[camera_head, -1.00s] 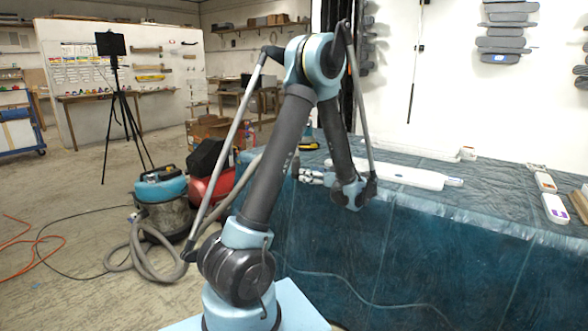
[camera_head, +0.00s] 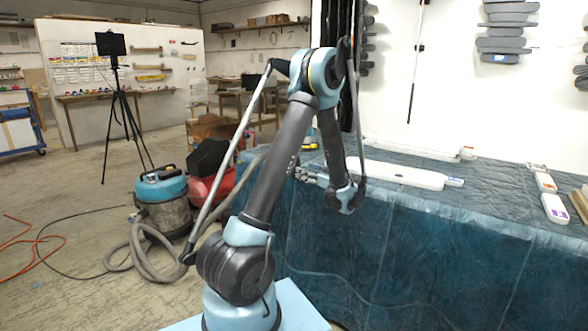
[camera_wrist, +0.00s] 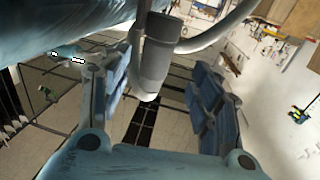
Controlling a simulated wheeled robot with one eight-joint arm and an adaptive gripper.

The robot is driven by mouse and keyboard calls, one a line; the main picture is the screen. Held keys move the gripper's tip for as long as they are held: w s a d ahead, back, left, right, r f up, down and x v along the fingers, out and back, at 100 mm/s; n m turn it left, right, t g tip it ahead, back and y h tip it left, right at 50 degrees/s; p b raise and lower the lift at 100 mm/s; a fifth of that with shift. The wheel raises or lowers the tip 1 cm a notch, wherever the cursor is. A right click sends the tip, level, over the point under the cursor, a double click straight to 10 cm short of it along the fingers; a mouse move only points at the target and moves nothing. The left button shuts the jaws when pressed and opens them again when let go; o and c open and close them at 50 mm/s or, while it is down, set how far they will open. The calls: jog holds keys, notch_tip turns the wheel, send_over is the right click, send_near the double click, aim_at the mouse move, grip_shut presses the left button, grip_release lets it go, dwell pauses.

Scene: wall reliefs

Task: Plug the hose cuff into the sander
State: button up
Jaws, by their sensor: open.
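My gripper (camera_wrist: 162,84) is open in the wrist view, with one padded finger on each side. The grey hose cuff (camera_wrist: 156,55) is a cylinder reaching down from the top of that view into the space between the fingers. I see a gap between the cuff and the right finger; its depth relative to the fingertips is hard to tell. In the head view my gripper (camera_head: 308,175) is small beside the covered table's left part, and the cuff cannot be made out there. I cannot clearly identify the sander in either view.
The blue-covered table (camera_head: 400,245) is close to my arm. A long white piece (camera_head: 400,174) lies on it. A vacuum (camera_head: 163,203) with a grey hose (camera_head: 138,255) stands on the floor at left, beside a red machine (camera_head: 205,190). Cables cross the floor.

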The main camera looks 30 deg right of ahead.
jog(key=shift+x, duration=3.7)
jog(key=shift+d, duration=0.2)
jog(key=c, duration=1.2)
